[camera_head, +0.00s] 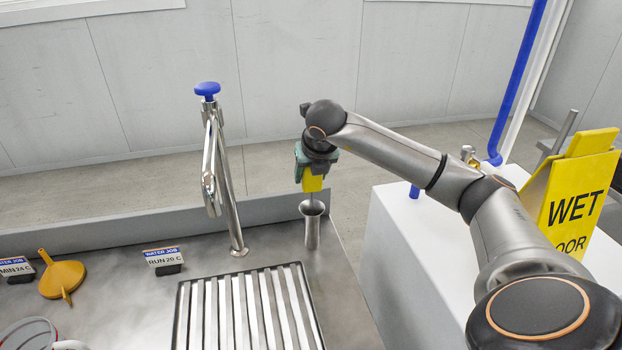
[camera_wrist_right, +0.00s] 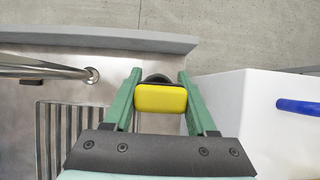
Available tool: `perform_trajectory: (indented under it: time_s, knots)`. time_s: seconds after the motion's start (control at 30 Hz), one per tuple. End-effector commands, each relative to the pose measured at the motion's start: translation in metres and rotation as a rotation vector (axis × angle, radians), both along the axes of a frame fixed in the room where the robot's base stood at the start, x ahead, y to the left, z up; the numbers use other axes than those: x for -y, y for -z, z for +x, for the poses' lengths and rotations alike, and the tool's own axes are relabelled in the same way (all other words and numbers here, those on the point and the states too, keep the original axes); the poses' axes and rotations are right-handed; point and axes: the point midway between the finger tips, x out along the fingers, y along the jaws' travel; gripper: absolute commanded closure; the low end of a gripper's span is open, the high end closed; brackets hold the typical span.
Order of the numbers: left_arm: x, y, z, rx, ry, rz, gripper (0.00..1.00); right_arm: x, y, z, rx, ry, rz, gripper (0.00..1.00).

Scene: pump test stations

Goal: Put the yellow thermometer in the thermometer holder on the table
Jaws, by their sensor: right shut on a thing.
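The yellow thermometer (camera_head: 312,182) is held upright in my right gripper (camera_head: 310,172), with its thin metal probe pointing down. The thermometer holder (camera_head: 312,226) is a metal cup with a flared rim near the table's right edge. The probe reaches down to the holder's mouth; its tip is not visible, so I cannot tell how deep it is. The yellow body is above the rim. In the right wrist view the thermometer (camera_wrist_right: 160,98) sits between the green fingers of my right gripper (camera_wrist_right: 158,90), and the dark holder rim shows just beyond it. My left gripper is not in view.
A metal tap (camera_head: 222,180) with a blue knob stands left of the holder. A slatted drain (camera_head: 250,310), a sign reading RUN 20 C (camera_head: 164,258) and a yellow funnel (camera_head: 62,278) are on the table. A white block (camera_head: 390,240) and yellow WET sign (camera_head: 575,205) stand right.

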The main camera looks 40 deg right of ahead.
Motion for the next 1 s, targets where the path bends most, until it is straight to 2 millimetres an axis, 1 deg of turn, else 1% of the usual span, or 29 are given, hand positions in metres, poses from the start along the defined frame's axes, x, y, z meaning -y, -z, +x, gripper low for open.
perform_trajectory:
  time_s: [0.03, 0.1, 0.3, 0.4, 0.43, 0.6, 0.67, 0.7, 0.9, 1.0]
  knots:
    - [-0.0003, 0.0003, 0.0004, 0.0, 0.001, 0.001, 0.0, 0.0004, 0.008, -0.0009, -0.003, 0.001, 0.0, 1.0]
    - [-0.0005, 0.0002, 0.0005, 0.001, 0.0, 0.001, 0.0, 0.0003, 0.0123, -0.0005, -0.001, 0.0, 0.0, 1.0]
    - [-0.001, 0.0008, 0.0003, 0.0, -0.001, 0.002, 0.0, 0.0003, 0.0118, -0.0002, 0.0, 0.001, -0.001, 1.0]
    - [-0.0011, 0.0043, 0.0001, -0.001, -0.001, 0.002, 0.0, 0.0003, 0.0151, -0.0002, 0.0, 0.001, -0.001, 1.0]
    - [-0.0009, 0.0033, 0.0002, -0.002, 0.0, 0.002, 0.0, 0.0004, 0.0143, -0.0003, 0.0, 0.001, -0.001, 0.41]
    - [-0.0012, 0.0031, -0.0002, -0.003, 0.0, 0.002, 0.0, 0.0003, 0.0137, -0.0002, 0.0, 0.001, -0.001, 0.22]
    - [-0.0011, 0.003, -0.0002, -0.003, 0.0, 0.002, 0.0, 0.0003, 0.0137, -0.0002, -0.001, 0.0, 0.0, 0.15]
    - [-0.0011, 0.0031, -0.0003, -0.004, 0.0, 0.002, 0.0, 0.0003, 0.0137, -0.0002, -0.001, 0.0, 0.0, 0.13]
    - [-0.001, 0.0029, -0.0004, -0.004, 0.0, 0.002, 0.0, 0.0002, 0.0134, -0.0002, -0.001, 0.0, 0.0, 0.13]
    - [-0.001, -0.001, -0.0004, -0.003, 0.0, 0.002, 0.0, 0.0002, 0.0093, -0.0002, 0.0, 0.0, 0.0, 0.13]
